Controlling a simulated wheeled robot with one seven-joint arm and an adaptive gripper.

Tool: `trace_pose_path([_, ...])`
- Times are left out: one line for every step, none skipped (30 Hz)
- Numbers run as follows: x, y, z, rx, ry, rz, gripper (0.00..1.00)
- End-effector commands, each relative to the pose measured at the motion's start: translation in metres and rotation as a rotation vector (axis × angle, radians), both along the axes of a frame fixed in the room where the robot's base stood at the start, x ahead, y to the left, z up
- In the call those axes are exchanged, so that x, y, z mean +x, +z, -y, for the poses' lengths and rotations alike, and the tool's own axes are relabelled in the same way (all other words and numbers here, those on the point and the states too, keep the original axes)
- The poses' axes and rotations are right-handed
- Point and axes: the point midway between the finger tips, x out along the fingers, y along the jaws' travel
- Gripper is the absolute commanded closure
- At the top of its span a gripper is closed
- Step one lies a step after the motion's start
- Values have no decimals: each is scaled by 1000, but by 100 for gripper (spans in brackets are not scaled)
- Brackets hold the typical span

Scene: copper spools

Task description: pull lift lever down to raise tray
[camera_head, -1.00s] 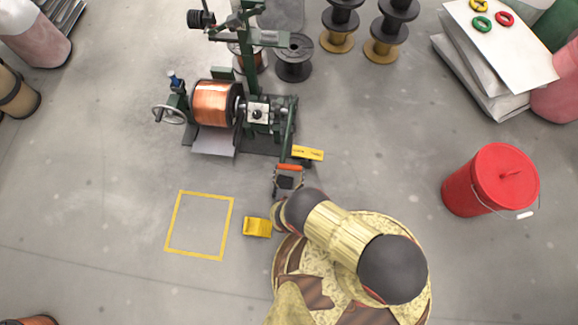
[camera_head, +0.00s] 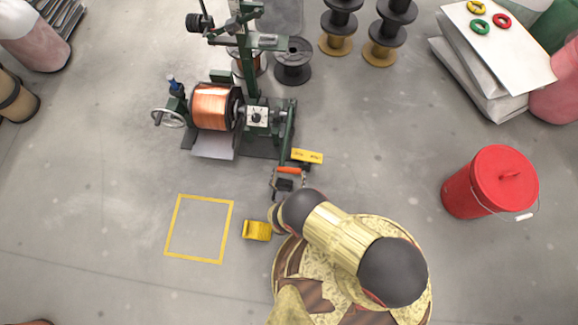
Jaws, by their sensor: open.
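A green winding machine (camera_head: 250,75) stands at the upper middle, with a copper spool (camera_head: 211,107) mounted on it. A grey tray-like plate (camera_head: 213,145) lies low under the spool. The lever has an orange-red grip (camera_head: 289,170) at the machine's lower right, beside a yellow label plate (camera_head: 307,156). My gripper (camera_head: 288,178) is open, with its fingers on either side of the orange grip or very close to it. I cannot tell whether they touch it. My arm comes from the lower right and hides part of the gripper's base.
A yellow wedge block (camera_head: 257,230) lies left of my arm, beside a yellow floor square (camera_head: 176,228) that is empty. Black spools (camera_head: 293,62) stand behind the machine. A stack of white sheets (camera_head: 497,45) holds coloured rings.

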Motion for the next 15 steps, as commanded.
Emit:
trace_pose_path([1,6,-1,0,0,0,0])
trace_pose_path([1,8,-1,0,0,0,0])
trace_pose_path([1,12,-1,1,0,1,0])
trace_pose_path([0,15,-1,1,0,1,0])
trace_pose_path([1,19,-1,1,0,1,0])
trace_pose_path([1,23,-1,0,0,1,0])
trace_pose_path([1,26,-1,1,0,1,0])
trace_pose_path([1,29,-1,0,0,1,0])
trace_pose_path([1,33,-1,1,0,1,0])
trace_pose_path([1,36,-1,1,0,0,0])
trace_pose_path([1,40,-1,1,0,0,0])
trace_pose_path([1,44,0,0,0,0,0])
trace_pose_path([1,48,-1,1,0,1,0])
trace_pose_path([1,51,-1,0,-1,1,0])
trace_pose_path([1,56,-1,1,-1,1,0])
